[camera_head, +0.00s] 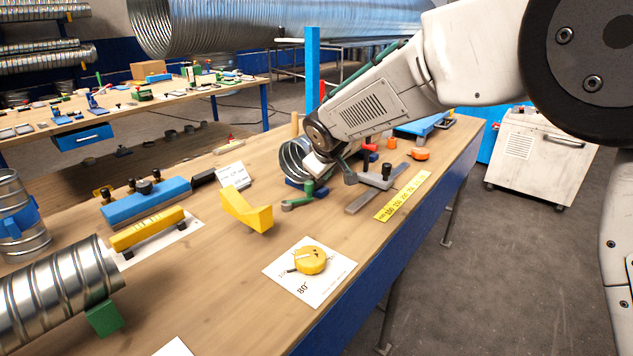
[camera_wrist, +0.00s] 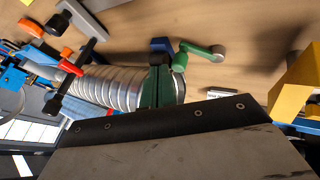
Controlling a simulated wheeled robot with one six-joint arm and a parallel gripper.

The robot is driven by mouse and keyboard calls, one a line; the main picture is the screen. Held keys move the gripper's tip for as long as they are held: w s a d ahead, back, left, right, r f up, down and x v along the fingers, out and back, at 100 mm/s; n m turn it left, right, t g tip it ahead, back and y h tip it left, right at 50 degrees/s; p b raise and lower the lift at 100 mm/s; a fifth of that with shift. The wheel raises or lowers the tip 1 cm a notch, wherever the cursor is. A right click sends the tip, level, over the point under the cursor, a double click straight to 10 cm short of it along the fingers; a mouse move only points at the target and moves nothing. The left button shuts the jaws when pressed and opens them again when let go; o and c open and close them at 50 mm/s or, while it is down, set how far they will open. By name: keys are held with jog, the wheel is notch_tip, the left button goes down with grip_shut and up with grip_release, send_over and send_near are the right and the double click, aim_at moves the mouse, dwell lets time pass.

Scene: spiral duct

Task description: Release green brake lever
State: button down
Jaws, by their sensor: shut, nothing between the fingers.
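The green brake lever (camera_head: 300,202) is near the middle of the workbench in the head view, beside a short spiral duct (camera_head: 294,156). In the wrist view the lever (camera_wrist: 203,52) has a round grey-green end at the right and joins a green upright part by the duct's mouth. My gripper (camera_head: 318,170) is shut and empty. It is just above the lever, close to the duct's open end; I cannot tell whether it touches either.
A grey T-shaped metal piece (camera_head: 373,184) and a yellow scale strip (camera_head: 402,197) lie to the right. A yellow angled block (camera_head: 247,211) and an orange-yellow dial (camera_head: 311,260) on a white card are nearer. A blue post (camera_head: 312,70) stands behind. Bare wood shows between.

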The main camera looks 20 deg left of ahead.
jog(key=shift+s+d+r, duration=0.25)
jog(key=shift+d+r, duration=0.2)
jog(key=shift+r, duration=0.2)
jog(key=shift+s+d+r, duration=0.2)
jog(key=shift+d+r, duration=0.25)
jog(key=shift+r, duration=0.2)
jog(key=shift+a, duration=0.1)
jog(key=s+d+m+g+h, duration=0.25)
jog(key=s+d, duration=0.55)
jog(key=d, duration=0.4)
jog(key=s+d+m+g+h, duration=0.1)
jog(key=s+d+m+g, duration=0.2)
jog(key=s+d, duration=0.7)
jog(key=s+d+r+m, duration=0.1)
jog(key=s+d+m, duration=0.2)
jog(key=s+d, duration=0.7)
jog(key=s+d+r+m+y, duration=0.1)
jog(key=s+d+m, duration=0.3)
jog(key=s+d, duration=0.7)
jog(key=shift+s+r, duration=0.55)
jog(key=shift+s, duration=0.45)
